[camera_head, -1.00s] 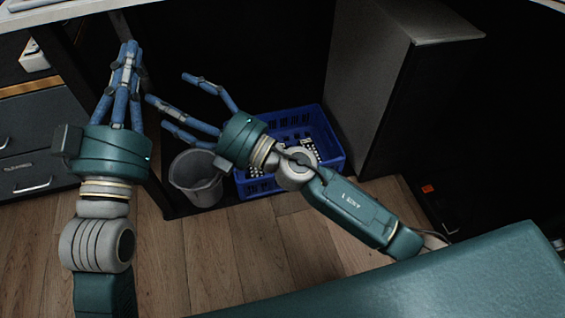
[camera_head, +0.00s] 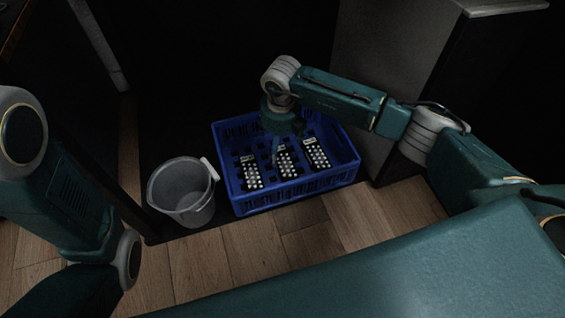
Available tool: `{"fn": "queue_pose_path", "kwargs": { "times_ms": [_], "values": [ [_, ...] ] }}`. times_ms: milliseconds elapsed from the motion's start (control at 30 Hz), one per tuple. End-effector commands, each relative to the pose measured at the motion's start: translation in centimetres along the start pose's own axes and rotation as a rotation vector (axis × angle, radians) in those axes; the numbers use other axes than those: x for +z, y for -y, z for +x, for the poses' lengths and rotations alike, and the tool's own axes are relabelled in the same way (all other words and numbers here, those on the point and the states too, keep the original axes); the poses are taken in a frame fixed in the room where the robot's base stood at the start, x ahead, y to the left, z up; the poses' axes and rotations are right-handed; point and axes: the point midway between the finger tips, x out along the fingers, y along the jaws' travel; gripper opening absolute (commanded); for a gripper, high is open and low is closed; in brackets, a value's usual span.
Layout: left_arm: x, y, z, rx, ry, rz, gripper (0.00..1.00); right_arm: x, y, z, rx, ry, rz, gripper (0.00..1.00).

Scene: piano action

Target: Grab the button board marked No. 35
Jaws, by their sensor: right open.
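Three dark button boards with pale round buttons lie in a blue crate (camera_head: 290,198) on the floor: a left one (camera_head: 250,173), a middle one (camera_head: 288,162) and a right one (camera_head: 317,153). Their numbers are too small to read, so I cannot tell which is No. 35. My right gripper (camera_head: 277,152) points down into the crate, close to the upper left of the middle board. It is open, and its fingers are dim and partly hidden by its own palm. I cannot tell whether it touches a board. My left arm shows at the left, but its gripper is out of view.
A grey bucket (camera_head: 182,192) stands on the floor just left of the crate. A grey cabinet (camera_head: 390,60) rises behind and right of the crate. Wooden floor (camera_head: 270,240) is clear in front.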

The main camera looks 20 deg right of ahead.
Motion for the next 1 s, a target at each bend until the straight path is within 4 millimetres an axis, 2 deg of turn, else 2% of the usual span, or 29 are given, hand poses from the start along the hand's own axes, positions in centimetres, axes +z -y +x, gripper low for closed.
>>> {"fn": "queue_pose_path", "kwargs": {
  "times_ms": [33, 233, 467, 800, 1000],
  "values": [
    [-0.2, -0.1, -0.8, -0.001, 0.001, 0.000, 0.00, -0.1, -0.1, 1.1, 0.002, -0.002, 0.000, 0.84],
    [-0.9, -0.6, -3.0, -0.001, 0.003, 0.000, 0.00, -0.2, -0.1, 4.4, 0.003, -0.001, 0.000, 0.84],
    [-1.2, -0.8, -3.8, -0.001, 0.004, 0.000, 0.00, -0.3, 0.0, 5.5, 0.004, 0.000, -0.002, 0.84],
    [-2.7, -1.6, -7.9, 0.000, 0.002, 0.000, 0.00, -1.0, 0.6, 9.6, 0.005, -0.001, -0.001, 0.84],
    [-2.8, -1.7, -8.3, 0.000, 0.004, 0.000, 0.00, -0.9, 0.6, 10.0, 0.005, 0.000, -0.001, 0.84]
  ]
}}
